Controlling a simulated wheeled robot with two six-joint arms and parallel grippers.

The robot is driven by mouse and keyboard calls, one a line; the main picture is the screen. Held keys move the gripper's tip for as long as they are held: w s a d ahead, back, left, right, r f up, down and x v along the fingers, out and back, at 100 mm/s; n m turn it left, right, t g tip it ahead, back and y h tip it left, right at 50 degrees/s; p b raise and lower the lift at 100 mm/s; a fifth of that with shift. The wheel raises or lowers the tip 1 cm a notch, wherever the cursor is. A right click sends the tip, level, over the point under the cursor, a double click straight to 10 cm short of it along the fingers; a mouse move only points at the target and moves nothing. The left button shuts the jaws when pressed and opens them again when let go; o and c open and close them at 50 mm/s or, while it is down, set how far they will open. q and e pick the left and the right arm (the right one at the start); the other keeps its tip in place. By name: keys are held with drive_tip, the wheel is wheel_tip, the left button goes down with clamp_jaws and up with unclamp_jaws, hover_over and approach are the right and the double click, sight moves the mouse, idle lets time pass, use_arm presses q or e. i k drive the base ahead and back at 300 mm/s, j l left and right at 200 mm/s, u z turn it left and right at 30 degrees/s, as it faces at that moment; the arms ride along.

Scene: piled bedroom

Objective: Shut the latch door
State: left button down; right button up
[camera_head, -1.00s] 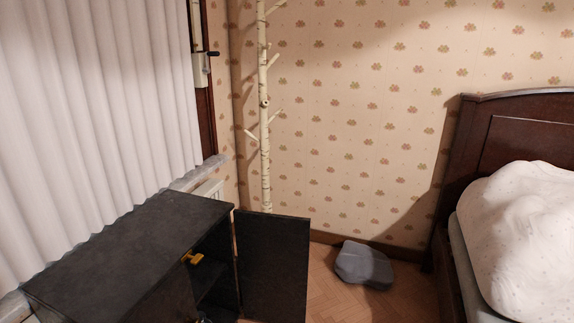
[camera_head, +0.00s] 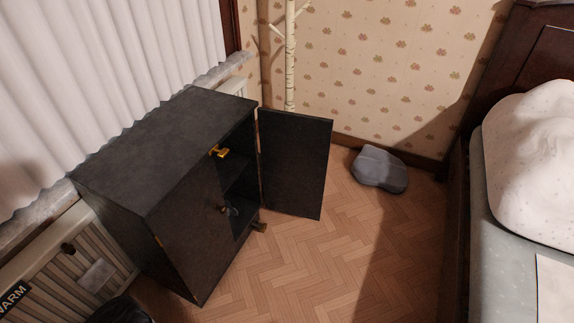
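A dark cabinet (camera_head: 165,150) stands against the window wall at the left. Its far door (camera_head: 295,162) is swung wide open and sticks out to the right, showing the shelved inside. The near door (camera_head: 188,232) is closed, with a small knob (camera_head: 222,209) near its edge. A yellow-gold latch piece (camera_head: 219,152) sits at the top of the opening, by the near door's upper corner. A small object, too dark to name, shows low inside the opening. Neither of my grippers is in view.
A bed (camera_head: 520,205) with a white pillow stands at the right. A grey cushion-like thing (camera_head: 380,168) lies on the floor by the back wall. A cream coat stand (camera_head: 290,60) is behind the door. A radiator (camera_head: 75,255) is at lower left. The wooden floor (camera_head: 320,270) in front is clear.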

sight(295, 148)
drive_tip(key=i+l+u, duration=0.1)
drive_tip(key=u, duration=1.35)
drive_tip(key=i+l+u, duration=0.1)
drive_tip(key=l+u, duration=0.4)
drive_tip(key=l, duration=0.2)
drive_tip(key=l+u, duration=0.5)
drive_tip(key=l, duration=0.25)
drive_tip(key=k+l+u, duration=0.1)
drive_tip(key=l+u, duration=0.4)
drive_tip(key=l, duration=0.2)
drive_tip(key=k+l, duration=0.1)
drive_tip(key=l, duration=0.25)
drive_tip(key=k+l+u, duration=0.1)
drive_tip(key=l, duration=0.3)
drive_tip(key=k+l, duration=0.15)
drive_tip(key=l, duration=0.2)
drive_tip(key=k+l+u, duration=0.1)
drive_tip(key=l, duration=0.3)
drive_tip(key=k+l, duration=0.15)
drive_tip(key=l, duration=0.2)
drive_tip(key=k+l+u, duration=0.1)
drive_tip(key=l, duration=0.25)
drive_tip(key=k+l, duration=0.15)
drive_tip(key=l, duration=0.25)
drive_tip(key=k+l, duration=0.15)
drive_tip(key=l, duration=0.25)
drive_tip(key=k+l, duration=0.2)
drive_tip(key=l, duration=0.15)
